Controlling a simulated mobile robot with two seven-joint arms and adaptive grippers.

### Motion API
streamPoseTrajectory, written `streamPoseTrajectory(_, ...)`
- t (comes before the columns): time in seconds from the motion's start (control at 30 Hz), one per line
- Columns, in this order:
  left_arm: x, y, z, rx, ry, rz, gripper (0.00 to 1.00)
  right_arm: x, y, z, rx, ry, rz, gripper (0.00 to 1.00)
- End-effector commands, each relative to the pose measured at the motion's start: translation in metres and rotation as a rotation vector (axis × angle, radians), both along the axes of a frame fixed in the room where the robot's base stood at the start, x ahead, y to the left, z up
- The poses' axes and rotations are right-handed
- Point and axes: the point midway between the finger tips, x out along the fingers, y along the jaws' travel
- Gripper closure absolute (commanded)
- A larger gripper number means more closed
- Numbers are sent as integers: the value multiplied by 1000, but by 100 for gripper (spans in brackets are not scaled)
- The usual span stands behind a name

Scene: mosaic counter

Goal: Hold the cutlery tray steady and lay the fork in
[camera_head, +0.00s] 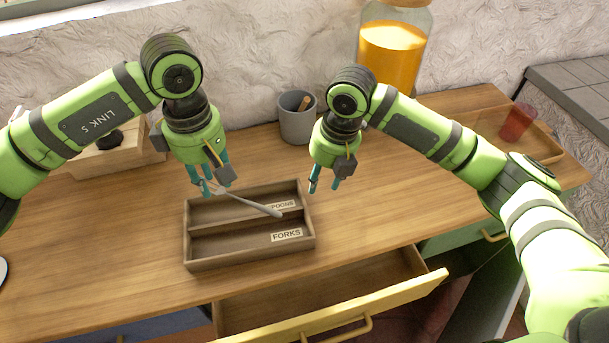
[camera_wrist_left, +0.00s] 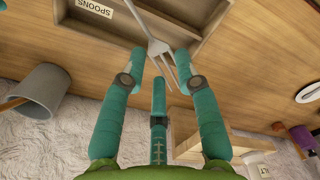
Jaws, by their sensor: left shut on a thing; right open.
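The wooden cutlery tray (camera_head: 190,253) sits on the counter with two compartments labelled SPOONS and FORKS. My left gripper (camera_head: 207,188) is at the tray's far left edge, shut on the grey metal fork (camera_head: 262,209) near its tines. The fork slants over the tray, its handle pointing to the right across the divider. In the left wrist view the fork (camera_wrist_left: 158,46) has its tines between my fingers. I cannot tell whether its handle touches the tray. My right gripper (camera_head: 326,187) is open and empty, just right of the tray, apart from it.
A grey cup (camera_head: 298,127) stands behind the tray, and a jar of orange contents (camera_head: 392,55) stands at the back. A wooden box (camera_head: 105,160) is at the left. A red cup (camera_head: 517,122) stands at the right. A yellow-fronted drawer (camera_head: 340,314) is open below the counter edge.

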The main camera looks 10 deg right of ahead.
Motion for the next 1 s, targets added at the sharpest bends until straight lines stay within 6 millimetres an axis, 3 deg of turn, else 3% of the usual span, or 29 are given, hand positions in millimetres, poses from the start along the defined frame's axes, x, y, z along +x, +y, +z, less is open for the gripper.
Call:
streamPoseTrajectory(0.03, 0, 0, 0, 0, 0, 0, 93, -2, 14, 9, -27, 0, 102, 57)
streamPoseTrajectory(0.17, 0, 0, 0, 0, 0, 0, 93, -10, 32, 19, -90, 18, 306, 57)
streamPoseTrajectory(0.33, 0, 0, 0, 0, 0, 0, 93, -15, 40, 25, -142, 35, 440, 57)
streamPoseTrajectory(0.47, 0, 0, 0, 0, 0, 0, 93, -17, 41, 19, -152, 41, 466, 57)
streamPoseTrajectory(1.0, 0, 0, 0, 0, 0, 0, 93, -17, 41, -73, -151, 41, 462, 57)
